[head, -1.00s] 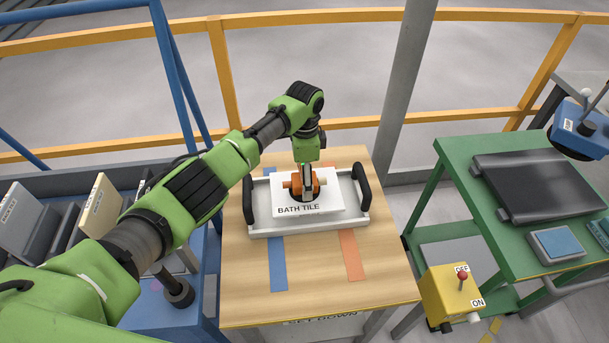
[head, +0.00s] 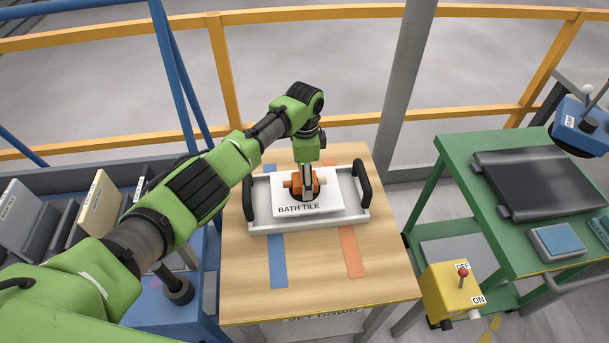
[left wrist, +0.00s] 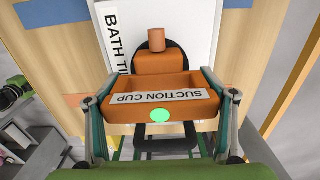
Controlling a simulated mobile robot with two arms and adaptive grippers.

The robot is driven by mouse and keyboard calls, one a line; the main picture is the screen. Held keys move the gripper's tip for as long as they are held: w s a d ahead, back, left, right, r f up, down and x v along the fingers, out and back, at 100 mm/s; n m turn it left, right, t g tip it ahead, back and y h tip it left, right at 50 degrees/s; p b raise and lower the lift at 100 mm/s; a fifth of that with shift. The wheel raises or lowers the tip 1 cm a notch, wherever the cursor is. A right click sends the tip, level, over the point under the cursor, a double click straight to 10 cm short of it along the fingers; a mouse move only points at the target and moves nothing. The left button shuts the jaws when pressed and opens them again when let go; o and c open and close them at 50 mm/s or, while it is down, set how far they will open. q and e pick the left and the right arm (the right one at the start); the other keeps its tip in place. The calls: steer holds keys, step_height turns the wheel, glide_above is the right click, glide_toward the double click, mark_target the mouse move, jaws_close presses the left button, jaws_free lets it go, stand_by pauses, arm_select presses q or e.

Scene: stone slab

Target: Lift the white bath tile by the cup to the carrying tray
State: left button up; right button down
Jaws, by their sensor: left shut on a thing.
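The white bath tile (head: 325,198) lies flat, label side up, within the outline of the carrying tray (head: 350,222). I cannot tell whether it touches the tray floor. The pale grey tray has black handles at left and right and stands on the wooden table. The orange suction cup (head: 294,184) sits on top of the tile. My left gripper (head: 306,180) comes down from above and is shut on the cup. In the left wrist view the cup (left wrist: 145,105) is between my fingers, showing a green light, with part of the tile (left wrist: 190,30) beyond. My right gripper is out of view.
The wooden table (head: 320,295) has blue and orange tape strips and free room in front of the tray. A blue rack with slabs (head: 98,205) is at left. A grey post (head: 404,85) and yellow railing stand behind. A green bench (head: 460,155) and yellow switch box (head: 450,292) are at right.

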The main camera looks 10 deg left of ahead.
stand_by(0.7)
arm_select(q)
steer(key=shift+f+b, duration=1.1)
steer(key=shift+f, duration=0.4)
steer(key=shift+o, duration=0.2)
steer(key=o, duration=1.6)
steer(key=shift+s, duration=0.1)
